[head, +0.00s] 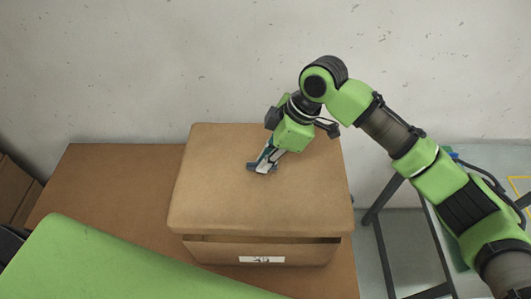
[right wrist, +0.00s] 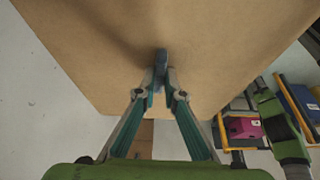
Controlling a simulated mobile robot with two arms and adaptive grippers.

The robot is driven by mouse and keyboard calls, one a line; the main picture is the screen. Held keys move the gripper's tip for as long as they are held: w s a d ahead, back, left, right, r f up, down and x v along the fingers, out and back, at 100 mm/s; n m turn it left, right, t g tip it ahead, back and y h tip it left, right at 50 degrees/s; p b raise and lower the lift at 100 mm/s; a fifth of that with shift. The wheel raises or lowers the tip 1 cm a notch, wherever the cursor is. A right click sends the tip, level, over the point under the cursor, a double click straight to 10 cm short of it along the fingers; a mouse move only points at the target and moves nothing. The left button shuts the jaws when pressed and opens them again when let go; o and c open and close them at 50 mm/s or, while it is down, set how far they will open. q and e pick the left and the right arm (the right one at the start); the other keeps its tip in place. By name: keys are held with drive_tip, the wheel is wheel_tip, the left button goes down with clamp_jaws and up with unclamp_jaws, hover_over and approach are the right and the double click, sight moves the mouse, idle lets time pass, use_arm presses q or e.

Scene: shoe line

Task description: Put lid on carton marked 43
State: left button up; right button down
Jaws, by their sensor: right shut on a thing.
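A brown lid (head: 225,195) lies flat over a brown carton (head: 205,250) on a brown tabletop. A dark gap shows between the lid's front edge and the carton's front wall. The white label (head: 261,260) on that wall is small and blurred; I cannot read its number for sure. My right gripper (head: 264,167) points down at the lid's top and is shut on the small blue handle (head: 251,166). In the right wrist view, the fingertips (right wrist: 163,75) close on the handle (right wrist: 162,57) against the lid (right wrist: 90,40). My left gripper is not in view.
The brown tabletop (head: 105,180) is clear left of the carton. A grey metal frame (head: 385,200) stands at the right. Brown boxes (head: 14,190) are at the far left edge. The right wrist view shows a pink box (right wrist: 243,128) at the right.

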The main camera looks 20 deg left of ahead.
drive_tip(key=shift+s+a+f, duration=0.1)
drive_tip(key=shift+f, duration=0.2)
use_arm(q)
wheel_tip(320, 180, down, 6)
drive_tip(key=b, duration=0.6)
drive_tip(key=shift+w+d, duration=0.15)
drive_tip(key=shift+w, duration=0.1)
use_arm(e)
drive_tip(key=shift+f, duration=4.2)
use_arm(q)
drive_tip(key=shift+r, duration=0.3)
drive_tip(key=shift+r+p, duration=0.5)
drive_tip(key=shift+p, duration=0.25)
use_arm(e)
drive_tip(key=shift+f, duration=0.4)
drive_tip(key=c, duration=2)
unclamp_jaws()
drive_tip(key=shift+c, duration=0.2)
drive_tip(key=shift+o, duration=0.3)
